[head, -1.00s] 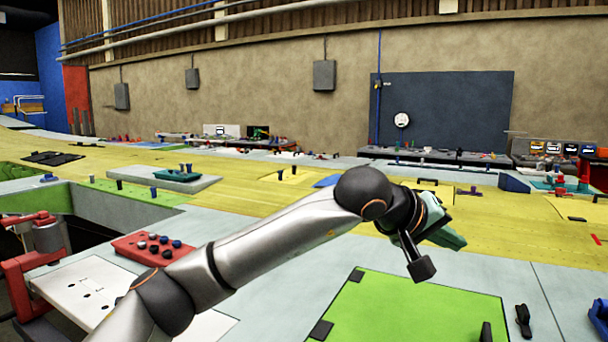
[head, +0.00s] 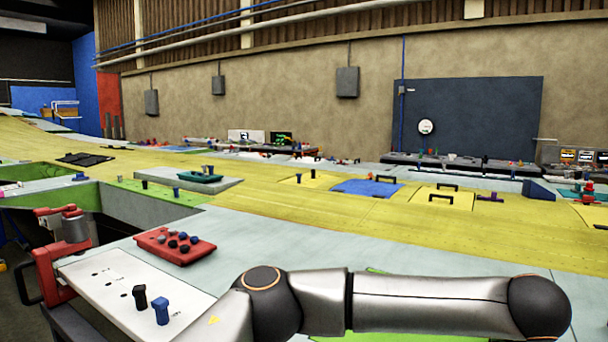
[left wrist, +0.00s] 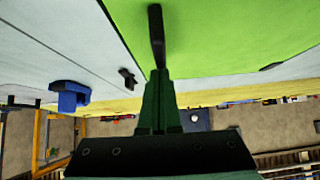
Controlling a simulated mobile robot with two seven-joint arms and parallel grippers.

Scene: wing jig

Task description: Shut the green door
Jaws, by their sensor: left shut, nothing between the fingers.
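The green door (left wrist: 235,30) is a bright green panel in the grey surface, seen upside down in the left wrist view. In the head view only slivers of it (head: 385,271) show around my left arm. Its black bar handle (left wrist: 156,30) stands on it just beyond my left gripper (left wrist: 159,72). The dark green fingers are shut and empty, with tips in line with the handle's end; I cannot tell whether they touch it. A black hinge-like piece (left wrist: 272,66) sits at the door's edge. How far the door stands open is unclear. My right gripper is out of view.
A black latch-like piece (left wrist: 128,78) and a blue clamp (left wrist: 70,97) sit on the grey surface beside the door. A red tray with knobs (head: 176,246) and a white panel (head: 95,283) with pegs lie at the left. A red clamp (head: 48,258) grips the panel.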

